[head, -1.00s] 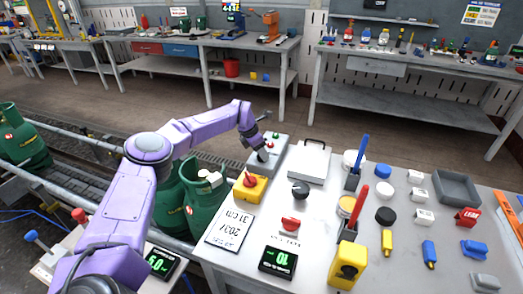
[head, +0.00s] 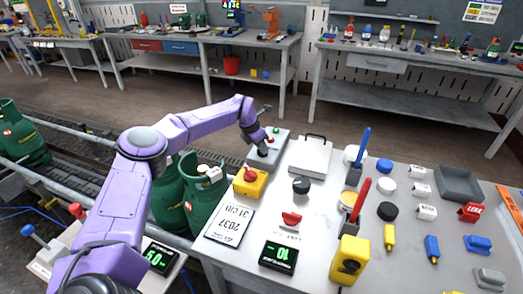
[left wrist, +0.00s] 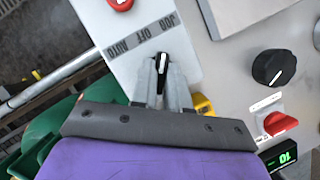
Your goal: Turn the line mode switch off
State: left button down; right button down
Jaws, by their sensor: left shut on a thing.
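The line mode switch is a small black knob with a white mark (left wrist: 162,62) on a light grey control box (left wrist: 128,45). A label strip reading JOG, OFF and AUTO (left wrist: 143,37) runs beside it. In the left wrist view the mark points roughly up the picture, toward the OFF–JOG part of the strip; I cannot tell the exact setting. My left gripper (left wrist: 163,78) is shut on the knob, with a finger on each side. In the head view the left gripper (head: 261,149) is at the box (head: 276,143) and hides most of the knob. My right gripper is not in view.
A red button (left wrist: 120,4) is on the same box. A yellow box with a red button (head: 250,180), a black dial (head: 301,185) and a red switch (head: 291,218) are close by. Green gas cylinders (head: 205,192) stand on the conveyor beside my arm.

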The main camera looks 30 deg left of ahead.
pick_arm(q)
jog(key=n+b, duration=0.1)
jog(key=n+y+b, duration=0.1)
jog(key=n+b, duration=0.1)
jog(key=shift+d+f+t, duration=0.1)
jog(key=shift+f+t, duration=0.1)
jog(key=shift+t, duration=0.1)
jog(key=shift+n+y+b, duration=0.6)
jog(key=shift+n+b, duration=0.55)
jog(key=shift+n, duration=0.05)
jog(key=shift+d+r+n+y+b, duration=0.1)
jog(key=shift+r+n+y+b, duration=0.15)
jog(key=shift+n+b, duration=0.45)
jog(key=shift+n, duration=0.3)
jog(key=c, duration=1.1)
grip_release()
